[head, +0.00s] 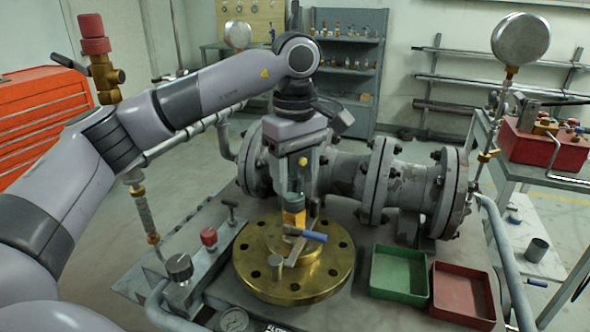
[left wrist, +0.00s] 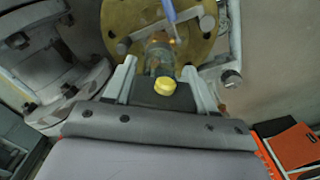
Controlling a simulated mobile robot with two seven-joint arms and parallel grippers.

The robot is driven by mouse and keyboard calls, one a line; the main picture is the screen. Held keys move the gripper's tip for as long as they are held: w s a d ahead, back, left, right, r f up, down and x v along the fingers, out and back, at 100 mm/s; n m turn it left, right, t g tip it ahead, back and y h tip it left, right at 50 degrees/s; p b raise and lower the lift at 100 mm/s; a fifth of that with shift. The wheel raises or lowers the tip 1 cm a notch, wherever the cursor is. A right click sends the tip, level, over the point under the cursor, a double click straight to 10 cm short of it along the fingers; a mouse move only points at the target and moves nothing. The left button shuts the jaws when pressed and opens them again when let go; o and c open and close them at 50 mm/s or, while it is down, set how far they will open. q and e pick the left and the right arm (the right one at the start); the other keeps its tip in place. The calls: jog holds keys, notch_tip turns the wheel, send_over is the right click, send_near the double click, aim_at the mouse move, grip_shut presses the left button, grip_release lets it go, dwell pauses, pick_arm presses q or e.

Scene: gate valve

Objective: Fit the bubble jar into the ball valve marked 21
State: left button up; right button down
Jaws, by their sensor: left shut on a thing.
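My left gripper (head: 296,190) is shut on the bubble jar (head: 294,200), a small blue-green clear piece between its fingers. The jar is held upright above the brass flange (head: 258,283). Just under it is an orange-brass piece (head: 294,217), and beside that a ball valve lever with a blue grip (head: 312,236). I cannot tell whether the jar is seated or only touching. No mark 21 is readable. In the left wrist view the fingers (left wrist: 160,70) flank the jar, and the blue grip (left wrist: 169,12) is beyond it. My right gripper is not in view.
A green tray (head: 398,294) and a red tray (head: 463,311) sit right of the flange. A large grey flanged pipe (head: 400,190) stands behind. A block with a red knob (head: 208,238) is at left. A gauge (head: 520,40) stands at the right.

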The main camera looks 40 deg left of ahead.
aim_at(295, 154)
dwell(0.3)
pick_arm(q)
jog(key=o, duration=1.6)
jog(key=shift+r+p, duration=0.9)
jog(key=shift+r, duration=0.05)
jog(key=shift+r+p, duration=0.65)
jog(key=shift+r, duration=0.1)
jog(key=shift+r+p, duration=2)
jog(key=shift+r, duration=0.3)
